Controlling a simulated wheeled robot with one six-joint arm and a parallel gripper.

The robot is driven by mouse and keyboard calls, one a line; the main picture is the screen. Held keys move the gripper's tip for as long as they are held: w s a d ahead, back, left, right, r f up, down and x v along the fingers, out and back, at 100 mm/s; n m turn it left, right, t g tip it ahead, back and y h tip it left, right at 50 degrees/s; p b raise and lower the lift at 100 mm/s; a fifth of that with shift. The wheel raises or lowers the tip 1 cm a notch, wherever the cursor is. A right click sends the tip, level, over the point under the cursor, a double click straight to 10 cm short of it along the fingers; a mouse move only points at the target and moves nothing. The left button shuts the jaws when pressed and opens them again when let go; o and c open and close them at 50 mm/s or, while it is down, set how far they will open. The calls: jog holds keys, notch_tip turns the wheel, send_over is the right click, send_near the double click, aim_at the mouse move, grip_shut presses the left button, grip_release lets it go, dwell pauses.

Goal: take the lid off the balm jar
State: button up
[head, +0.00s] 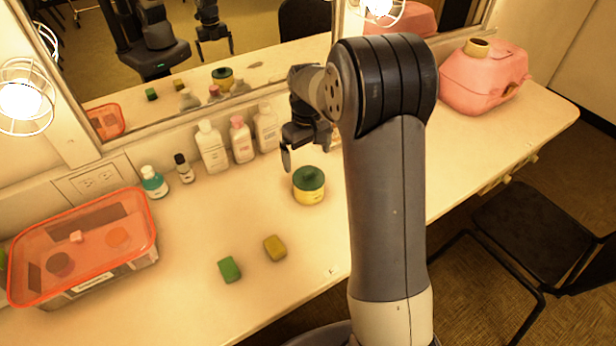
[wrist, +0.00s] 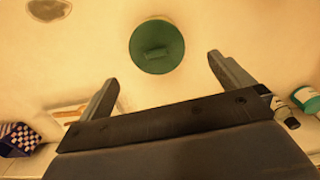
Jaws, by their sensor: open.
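The balm jar (head: 310,194) is a short yellow jar standing upright on the counter, with a green lid (head: 309,177) on top. In the wrist view the round green lid (wrist: 157,45) shows from above with a raised bar across it; it hides most of the jar. My gripper (head: 287,160) is above the counter, behind and a little left of the jar in the head view. In the wrist view my gripper (wrist: 168,78) is open and empty, its fingers spread wide and apart from the lid. In the head view my arm partly hides the gripper.
Several bottles (head: 240,140) stand along the mirror (head: 190,50). A green block (head: 229,269) and a yellow block (head: 275,247) lie in front of the jar. An orange-lidded box (head: 85,245) is at left, a pink case (head: 484,78) at far right. Counter around the jar is clear.

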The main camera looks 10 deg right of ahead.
aim_at(309, 173)
jog(key=f, duration=0.4)
jog(key=f+p, duration=0.1)
jog(key=f, duration=0.2)
jog(key=shift+d+f, duration=0.1)
jog(key=shift+d, duration=0.15)
jog(key=shift+c, duration=0.3)
jog(key=c, duration=0.8)
